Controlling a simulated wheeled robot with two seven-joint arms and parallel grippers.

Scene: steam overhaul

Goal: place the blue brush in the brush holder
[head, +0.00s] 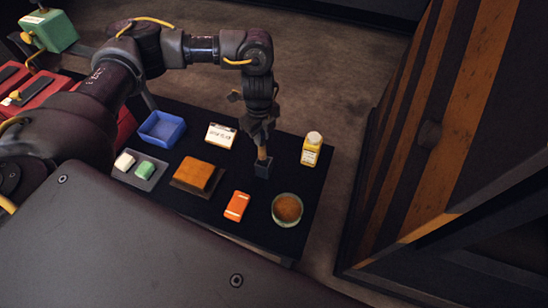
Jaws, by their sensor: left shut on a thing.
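My left gripper (259,137) points down over the black table and is shut on a brush. A short tan-brown part of the brush (262,153) shows just below the fingers, upright or nearly so. Directly under it is a small dark square cup (263,168), which looks like the brush holder. The brush's lower end is hidden at the cup, and I cannot tell how deep it sits or whether it touches. No blue shows on the brush. My right gripper is not in view.
Around the cup on the black table (200,208) are a yellow bottle (311,152), a round bowl (287,209), an orange box (237,206), a brown block (195,174), a white card (220,137), a blue tray (162,129) and a grey tray (136,179). A striped cabinet (440,130) stands right.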

